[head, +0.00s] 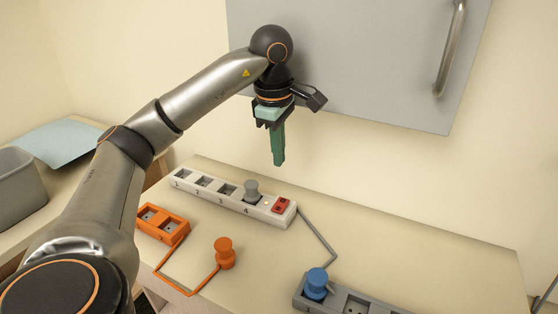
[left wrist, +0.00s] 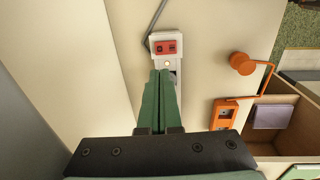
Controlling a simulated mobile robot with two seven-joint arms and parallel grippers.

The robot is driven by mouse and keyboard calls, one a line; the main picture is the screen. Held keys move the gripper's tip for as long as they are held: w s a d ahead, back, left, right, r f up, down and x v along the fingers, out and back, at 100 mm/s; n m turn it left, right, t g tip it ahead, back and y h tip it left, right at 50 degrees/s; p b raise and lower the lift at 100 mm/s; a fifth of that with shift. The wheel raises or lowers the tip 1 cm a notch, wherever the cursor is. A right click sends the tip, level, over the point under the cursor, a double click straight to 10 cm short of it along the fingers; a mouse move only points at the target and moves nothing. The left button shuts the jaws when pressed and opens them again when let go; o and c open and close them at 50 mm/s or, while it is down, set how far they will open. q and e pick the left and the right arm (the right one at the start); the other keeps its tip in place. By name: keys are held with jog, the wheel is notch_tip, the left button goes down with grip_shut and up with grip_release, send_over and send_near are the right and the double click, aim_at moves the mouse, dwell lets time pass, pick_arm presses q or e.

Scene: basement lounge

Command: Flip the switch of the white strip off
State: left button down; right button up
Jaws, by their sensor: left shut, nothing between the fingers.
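The white strip (head: 212,196) lies on the table, with a row of several numbered sockets and a red switch (head: 281,205) at its right end. A grey plug (head: 252,190) stands in the socket nearest the switch. My left gripper (head: 279,163) has green fingers, shut and empty, pointing down above the strip and apart from it. In the left wrist view the closed fingertips (left wrist: 160,72) appear just below the red switch (left wrist: 166,47) and cover part of the white strip (left wrist: 160,36). My right gripper is not in view.
An orange strip (head: 176,217) with an orange plug (head: 225,252) on its cord lies in front. A grey strip (head: 385,308) with a blue plug (head: 317,283) is at the lower right. A grey cabinet panel (head: 350,70) with a metal handle (head: 450,45) hangs behind. The table's right side is clear.

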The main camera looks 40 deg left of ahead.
aim_at(282, 201)
pick_arm(q)
jog(key=f, duration=0.3)
jog(key=w+f, duration=0.1)
jog(key=f, duration=0.3)
jog(key=f+b, duration=0.1)
jog(key=f, duration=0.3)
jog(key=shift+w+a, duration=0.15)
jog(key=shift+a, duration=0.1)
jog(key=shift+f, duration=0.15)
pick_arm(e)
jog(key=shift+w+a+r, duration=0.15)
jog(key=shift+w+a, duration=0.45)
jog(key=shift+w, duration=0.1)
pick_arm(q)
jog(key=shift+w+f, duration=0.1)
jog(key=shift+f, duration=0.2)
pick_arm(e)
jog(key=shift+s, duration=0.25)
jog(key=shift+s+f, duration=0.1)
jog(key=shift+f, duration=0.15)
